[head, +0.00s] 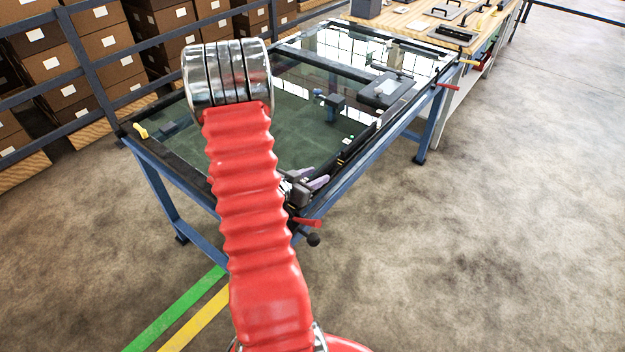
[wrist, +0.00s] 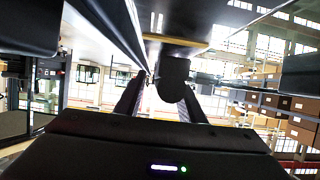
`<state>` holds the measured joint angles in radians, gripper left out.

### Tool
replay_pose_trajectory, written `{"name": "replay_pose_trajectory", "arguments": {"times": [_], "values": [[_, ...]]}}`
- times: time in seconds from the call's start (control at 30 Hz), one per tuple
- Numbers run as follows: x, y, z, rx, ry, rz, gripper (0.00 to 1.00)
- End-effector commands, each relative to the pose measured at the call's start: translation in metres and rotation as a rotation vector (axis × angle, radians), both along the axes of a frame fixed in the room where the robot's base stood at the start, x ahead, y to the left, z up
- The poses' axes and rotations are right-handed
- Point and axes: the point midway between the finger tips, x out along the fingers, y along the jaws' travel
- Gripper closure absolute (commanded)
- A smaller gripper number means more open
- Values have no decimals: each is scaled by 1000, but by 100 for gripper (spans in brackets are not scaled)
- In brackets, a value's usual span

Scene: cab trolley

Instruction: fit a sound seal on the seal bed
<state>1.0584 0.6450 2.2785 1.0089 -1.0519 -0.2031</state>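The frame bed (head: 290,130) is a blue-legged trolley with a dark glass pane on top, seen in the head view. A long black strip (head: 358,140) lies along its right edge; I cannot tell whether it is a seal or part of the bed. My gripper (head: 318,182) is at the trolley's near right edge, just short of the strip, partly hidden by my red arm. In the wrist view my gripper (wrist: 163,90) shows two fingers standing apart. A dark rounded block (wrist: 173,70) shows beyond them, with a bright gap beside the left finger. No seal is clearly identifiable.
A red-handled clamp (head: 306,222) sticks out at the near right edge. A wooden bench (head: 455,30) stands behind right. Shelves with cartons (head: 55,65) line the left. The floor at right is clear.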

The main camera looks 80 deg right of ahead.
Motion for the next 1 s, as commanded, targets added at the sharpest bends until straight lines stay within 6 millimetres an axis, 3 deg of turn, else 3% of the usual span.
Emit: {"name": "replay_pose_trajectory", "arguments": {"times": [0.37,1.0], "values": [[6,12,6,0,-1,2,64],[43,91,41,-2,-1,4,64]]}}
